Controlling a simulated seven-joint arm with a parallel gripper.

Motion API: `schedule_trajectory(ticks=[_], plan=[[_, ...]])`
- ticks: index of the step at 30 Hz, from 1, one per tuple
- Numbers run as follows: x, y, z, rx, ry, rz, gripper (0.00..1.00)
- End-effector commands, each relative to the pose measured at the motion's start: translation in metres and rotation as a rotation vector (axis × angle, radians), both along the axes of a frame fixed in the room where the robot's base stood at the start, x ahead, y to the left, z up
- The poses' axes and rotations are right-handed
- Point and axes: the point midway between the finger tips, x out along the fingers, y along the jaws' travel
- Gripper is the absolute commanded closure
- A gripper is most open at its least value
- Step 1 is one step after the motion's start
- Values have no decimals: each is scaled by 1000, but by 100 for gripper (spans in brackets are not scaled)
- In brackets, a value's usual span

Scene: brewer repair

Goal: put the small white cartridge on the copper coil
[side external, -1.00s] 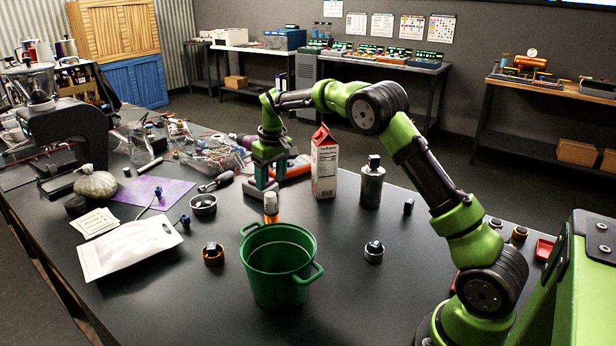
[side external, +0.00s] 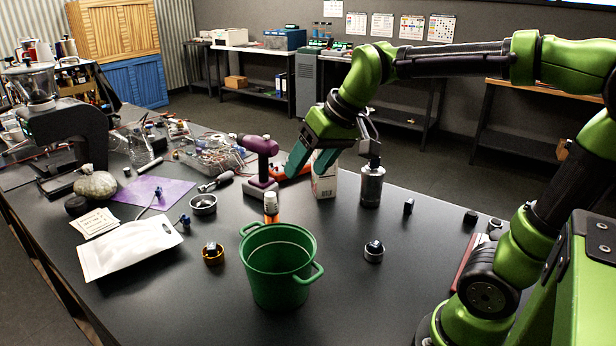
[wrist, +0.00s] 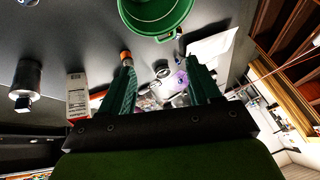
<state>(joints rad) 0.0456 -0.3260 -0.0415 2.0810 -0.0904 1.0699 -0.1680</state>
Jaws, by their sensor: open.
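The copper coil (side external: 213,254) stands on the dark table left of the green pot, with a small dark piece in its middle. I cannot pick out a small white cartridge for certain. A silver ring (side external: 374,253) with a small dark-sided piece in it stands right of the pot, and another silver ring (side external: 203,204) lies further back. My gripper (side external: 308,166) is open and empty, tilted down above the table in front of the carton. In the wrist view, its two fingers (wrist: 160,82) are spread apart with nothing between them.
The green pot (side external: 279,268) stands near the front, with an orange white-capped bottle (side external: 271,208) behind it. The carton (side external: 324,184), grey canister (side external: 372,184) and purple-headed tool (side external: 261,165) stand further back. A white pouch (side external: 130,246) lies left. The table right of the pot is mostly clear.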

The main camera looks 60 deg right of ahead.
Motion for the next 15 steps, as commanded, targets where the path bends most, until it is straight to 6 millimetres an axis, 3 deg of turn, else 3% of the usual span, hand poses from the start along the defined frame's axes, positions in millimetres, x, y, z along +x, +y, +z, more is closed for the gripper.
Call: schedule_trajectory(ticks=[1,6,10,15], plan=[[-23,9,-3,15,-31,-6,38],[-72,25,-24,55,-98,-34,38],[-90,30,-36,71,-123,-47,38],[-95,31,-40,76,-128,-52,38]])
